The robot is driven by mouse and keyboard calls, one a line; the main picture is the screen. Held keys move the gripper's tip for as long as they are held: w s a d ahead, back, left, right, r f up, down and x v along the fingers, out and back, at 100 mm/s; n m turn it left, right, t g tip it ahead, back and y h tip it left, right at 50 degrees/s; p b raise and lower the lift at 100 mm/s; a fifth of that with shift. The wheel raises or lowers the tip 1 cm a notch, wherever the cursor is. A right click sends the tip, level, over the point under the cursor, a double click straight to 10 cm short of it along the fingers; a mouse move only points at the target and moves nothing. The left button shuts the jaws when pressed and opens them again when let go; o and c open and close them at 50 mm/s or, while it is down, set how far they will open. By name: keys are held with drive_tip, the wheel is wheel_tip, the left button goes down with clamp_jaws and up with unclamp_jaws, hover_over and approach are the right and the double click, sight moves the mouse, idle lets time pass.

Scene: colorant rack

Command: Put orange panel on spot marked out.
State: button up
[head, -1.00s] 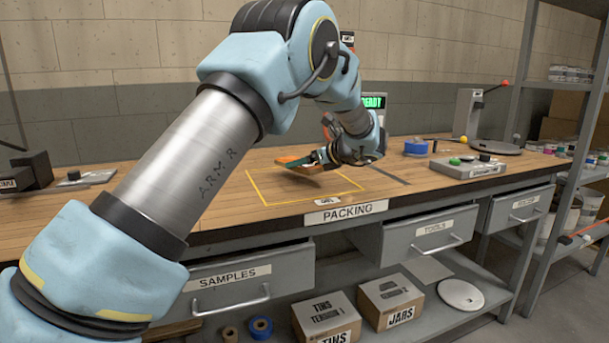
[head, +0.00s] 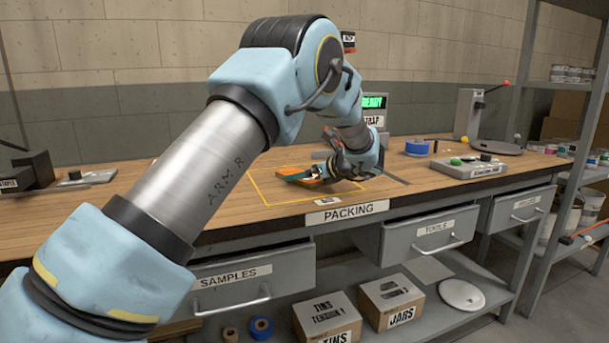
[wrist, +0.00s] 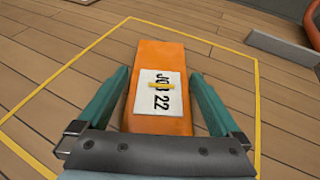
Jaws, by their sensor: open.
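In the head view the panel (head: 310,170) is partly hidden by my gripper (head: 300,177), which is low over the outlined area (head: 262,200). The panel's near end is hidden by my gripper in the wrist view.
A green-lit display (head: 374,102) stands behind my arm.

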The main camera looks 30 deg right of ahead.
drive_tip(key=shift+s+r, duration=0.1)
drive_tip(key=shift+r, duration=0.05)
drive_tip(key=v, duration=1.2)
